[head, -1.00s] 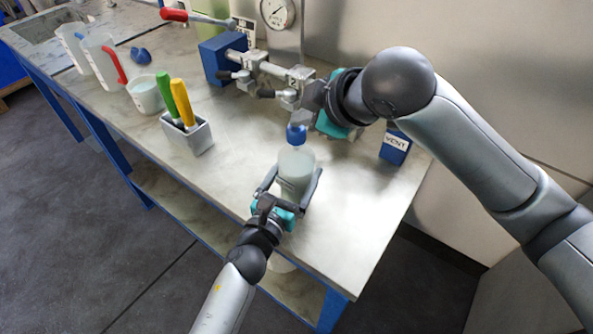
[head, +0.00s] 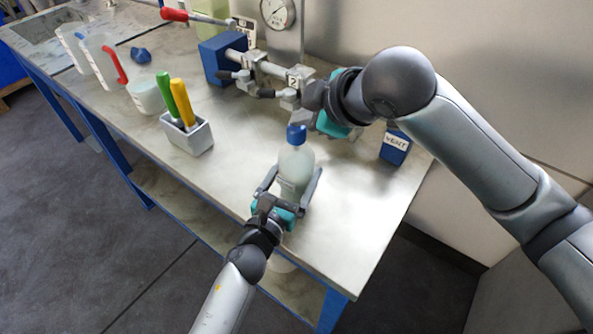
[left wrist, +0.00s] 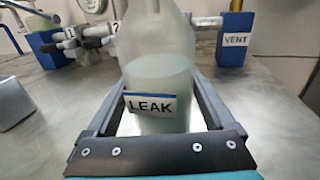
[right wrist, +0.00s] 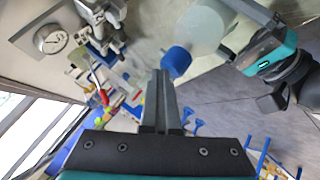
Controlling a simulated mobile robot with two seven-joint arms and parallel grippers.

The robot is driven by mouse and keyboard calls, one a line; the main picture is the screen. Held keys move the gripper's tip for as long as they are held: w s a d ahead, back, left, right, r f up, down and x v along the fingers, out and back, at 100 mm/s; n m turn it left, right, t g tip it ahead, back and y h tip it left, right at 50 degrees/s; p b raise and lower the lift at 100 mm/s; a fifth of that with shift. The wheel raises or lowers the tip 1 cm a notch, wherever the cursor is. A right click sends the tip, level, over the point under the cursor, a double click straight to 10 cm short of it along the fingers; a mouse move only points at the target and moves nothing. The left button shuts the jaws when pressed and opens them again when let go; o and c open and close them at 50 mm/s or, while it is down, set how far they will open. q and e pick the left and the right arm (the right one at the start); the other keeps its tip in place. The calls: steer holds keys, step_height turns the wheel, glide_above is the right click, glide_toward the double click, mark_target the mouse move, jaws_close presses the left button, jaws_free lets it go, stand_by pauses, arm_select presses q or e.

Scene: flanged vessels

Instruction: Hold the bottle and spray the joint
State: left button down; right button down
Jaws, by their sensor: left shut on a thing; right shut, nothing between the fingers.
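A translucent bottle (head: 295,163) with a blue cap (head: 296,133) stands upright between the fingers of my left gripper (head: 290,183), which is shut on it. In the left wrist view the bottle (left wrist: 157,70) carries a LEAK label (left wrist: 151,105). Behind it runs the grey pipe with joints tagged 1 (left wrist: 69,43) and 2 (left wrist: 115,27). My right gripper is shut and empty; its fingertips (right wrist: 161,78) appear close to the blue cap (right wrist: 175,61) in the right wrist view, but I cannot tell if they touch.
A blue VENT block (head: 396,147) stands at right. A gauge (head: 277,13) and a blue block (head: 221,60) are at the back. A grey holder (head: 190,138) with green and yellow handles and several beakers (head: 146,97) stand at left. The front right bench is clear.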

mark_target(304, 137)
steer(key=shift+s+d+f, duration=0.1)
steer(key=shift+f, duration=0.35)
steer(key=shift+s+d+f, duration=0.1)
steer(key=shift+f, duration=0.3)
steer(key=shift+s+d+f, duration=0.15)
steer(key=shift+f, duration=0.55)
steer(key=shift+s+f, duration=0.1)
steer(key=shift+f, duration=0.1)
steer(key=shift+r, duration=3.3)
steer(key=shift+w+r, duration=0.15)
steer(key=shift+w, duration=0.05)
